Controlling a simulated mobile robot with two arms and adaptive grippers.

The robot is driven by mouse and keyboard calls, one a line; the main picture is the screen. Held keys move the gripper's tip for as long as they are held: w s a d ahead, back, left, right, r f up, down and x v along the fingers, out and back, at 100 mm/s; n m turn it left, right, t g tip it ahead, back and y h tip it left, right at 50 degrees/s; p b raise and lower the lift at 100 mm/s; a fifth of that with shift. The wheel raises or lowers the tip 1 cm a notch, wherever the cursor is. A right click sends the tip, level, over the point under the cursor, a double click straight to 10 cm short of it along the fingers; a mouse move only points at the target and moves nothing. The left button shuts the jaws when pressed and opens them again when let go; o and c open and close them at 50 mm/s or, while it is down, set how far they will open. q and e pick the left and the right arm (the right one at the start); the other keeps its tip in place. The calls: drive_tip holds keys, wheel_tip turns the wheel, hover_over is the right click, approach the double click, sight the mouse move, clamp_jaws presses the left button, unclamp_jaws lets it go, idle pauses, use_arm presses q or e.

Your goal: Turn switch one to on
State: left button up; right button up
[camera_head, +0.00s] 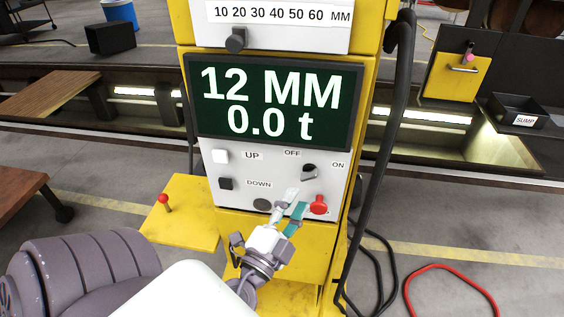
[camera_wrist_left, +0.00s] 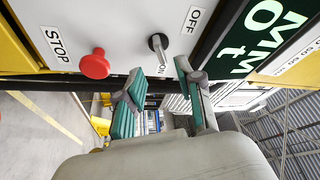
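My right gripper is not in view.
A red stop button (camera_head: 319,205) is close beside the gripper, below the knob. UP (camera_head: 221,156) and DOWN (camera_head: 226,183) buttons are at the left. The display (camera_head: 275,103) reads 12 MM and 0.0 t. A black cable (camera_head: 383,160) hangs along the right side.

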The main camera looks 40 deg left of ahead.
use_arm(q)
drive_tip(key=v, duration=0.5)
drive_tip(key=shift+s, duration=0.1)
drive_tip(key=shift+a, duration=0.1)
idle(0.3)
